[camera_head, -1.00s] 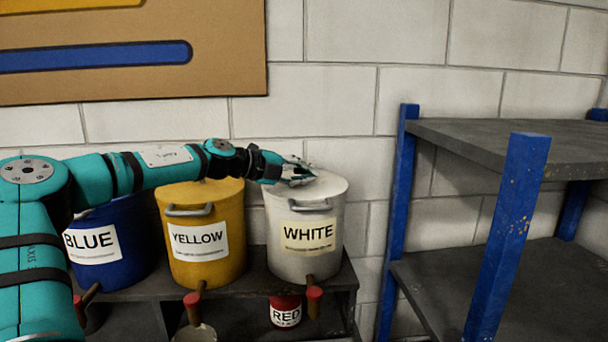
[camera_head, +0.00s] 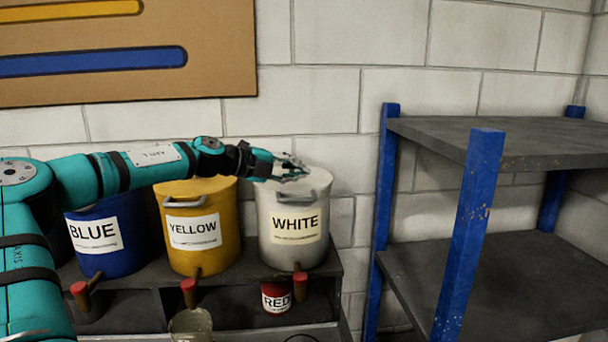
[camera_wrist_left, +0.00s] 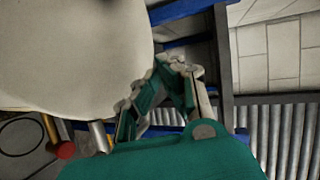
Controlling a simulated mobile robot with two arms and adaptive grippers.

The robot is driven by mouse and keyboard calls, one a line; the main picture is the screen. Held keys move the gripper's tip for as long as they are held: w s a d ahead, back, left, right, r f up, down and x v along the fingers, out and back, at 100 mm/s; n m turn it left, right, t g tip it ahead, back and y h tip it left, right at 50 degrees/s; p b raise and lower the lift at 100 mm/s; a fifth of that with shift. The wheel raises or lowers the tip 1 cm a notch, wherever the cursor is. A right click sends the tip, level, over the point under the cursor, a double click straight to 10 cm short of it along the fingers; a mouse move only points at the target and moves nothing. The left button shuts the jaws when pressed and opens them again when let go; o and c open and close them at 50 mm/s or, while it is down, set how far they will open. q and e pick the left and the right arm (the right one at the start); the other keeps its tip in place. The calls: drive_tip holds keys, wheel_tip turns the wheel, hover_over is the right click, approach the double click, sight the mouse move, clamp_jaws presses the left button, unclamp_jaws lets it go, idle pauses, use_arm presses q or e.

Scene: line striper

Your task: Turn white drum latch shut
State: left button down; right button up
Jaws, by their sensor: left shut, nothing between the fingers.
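The white drum (camera_head: 290,243), labelled WHITE, stands at the right end of a dark stand. Its pale lid also fills the upper left of the left wrist view (camera_wrist_left: 70,60). A grey handle is on its front, and a brown tap with a red end (camera_head: 300,278) is below it. I cannot tell which part is the latch. My left gripper (camera_head: 300,167) is shut and empty at the lid's far side; in the left wrist view its fingers (camera_wrist_left: 178,66) are beside the lid's edge. Contact cannot be told. My right gripper is not in view.
A yellow drum (camera_head: 200,262) and a blue drum (camera_head: 115,262) stand to the left, with red-ended taps below. A red can (camera_head: 275,298) and a glass jar (camera_head: 190,324) are lower down. A blue-posted shelf (camera_head: 465,250) with clear boards is at right.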

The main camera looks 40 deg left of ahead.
use_arm(q)
drive_tip(key=shift+s+d+f, duration=0.1)
drive_tip(key=shift+s+d, duration=0.05)
drive_tip(key=shift+a+f, duration=0.2)
drive_tip(key=shift+s+d+r+b, duration=0.25)
drive_tip(key=shift+s+d+b, duration=0.45)
drive_tip(key=shift+s+b, duration=0.2)
drive_tip(key=s+d, duration=0.1)
drive_tip(key=d+r+b, duration=0.1)
drive_tip(key=s+d, duration=0.1)
drive_tip(key=shift+s+d+r, duration=0.2)
drive_tip(key=shift+s+r, duration=0.05)
drive_tip(key=shift+s, duration=0.05)
drive_tip(key=shift+s+d+r+b, duration=0.1)
drive_tip(key=shift+s+b, duration=0.1)
drive_tip(key=shift+b, duration=0.15)
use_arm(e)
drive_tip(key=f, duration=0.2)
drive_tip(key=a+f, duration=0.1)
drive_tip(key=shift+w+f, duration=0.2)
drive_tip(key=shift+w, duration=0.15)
use_arm(q)
drive_tip(key=shift+d, duration=0.1)
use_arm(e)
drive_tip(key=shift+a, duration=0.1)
